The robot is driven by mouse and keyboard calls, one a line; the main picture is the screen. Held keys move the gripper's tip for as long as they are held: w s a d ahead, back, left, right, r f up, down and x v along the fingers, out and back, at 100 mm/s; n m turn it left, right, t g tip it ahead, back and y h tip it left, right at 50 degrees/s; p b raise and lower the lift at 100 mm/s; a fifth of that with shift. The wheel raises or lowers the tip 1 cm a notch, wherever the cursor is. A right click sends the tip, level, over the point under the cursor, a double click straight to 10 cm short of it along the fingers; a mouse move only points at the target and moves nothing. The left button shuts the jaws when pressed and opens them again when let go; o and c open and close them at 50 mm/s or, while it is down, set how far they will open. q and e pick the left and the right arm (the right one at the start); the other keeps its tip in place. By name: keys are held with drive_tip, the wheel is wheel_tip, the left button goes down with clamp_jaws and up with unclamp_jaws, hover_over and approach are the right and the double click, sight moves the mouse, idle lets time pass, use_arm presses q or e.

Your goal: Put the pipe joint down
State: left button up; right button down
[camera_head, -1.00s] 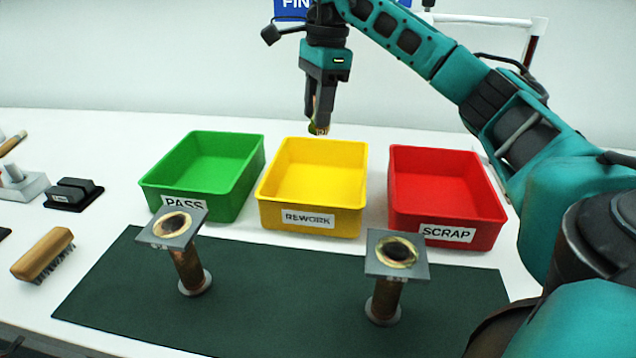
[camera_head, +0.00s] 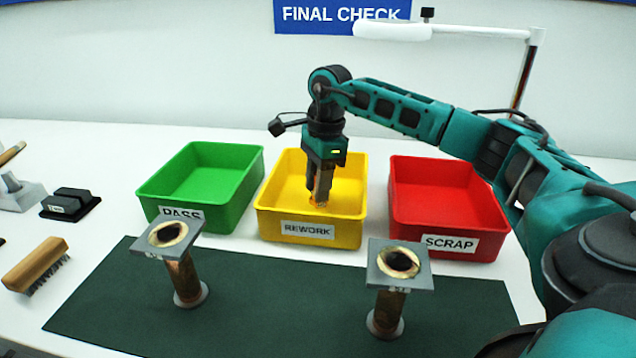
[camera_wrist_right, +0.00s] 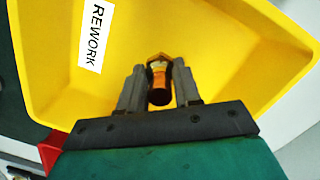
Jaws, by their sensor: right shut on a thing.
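My right gripper (camera_head: 321,199) is inside the yellow bin (camera_head: 348,229) labelled REWORK, low between its walls. It is shut on the pipe joint, a small copper-coloured piece (camera_wrist_right: 159,77) that shows between the two fingers in the right wrist view. In the head view only a small orange bit of the joint shows below the fingertips. Whether the joint touches the bin floor I cannot tell. My left gripper is not in view.
A green PASS bin (camera_head: 228,207) stands left of the yellow bin, a red SCRAP bin (camera_head: 408,226) right. Two flanged copper stands (camera_head: 183,275) (camera_head: 387,302) are on the dark green mat (camera_head: 285,310) in front. A wooden brush (camera_head: 36,262) lies at left.

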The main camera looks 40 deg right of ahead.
drive_tip(key=c, duration=0.8)
unclamp_jaws()
drive_tip(key=shift+f, duration=0.1)
drive_tip(key=r, duration=0.4)
drive_tip(key=d+r+p, duration=0.1)
drive_tip(key=r, duration=0.7)
drive_tip(key=shift+s+d+r, duration=0.15)
drive_tip(key=shift+s, duration=0.05)
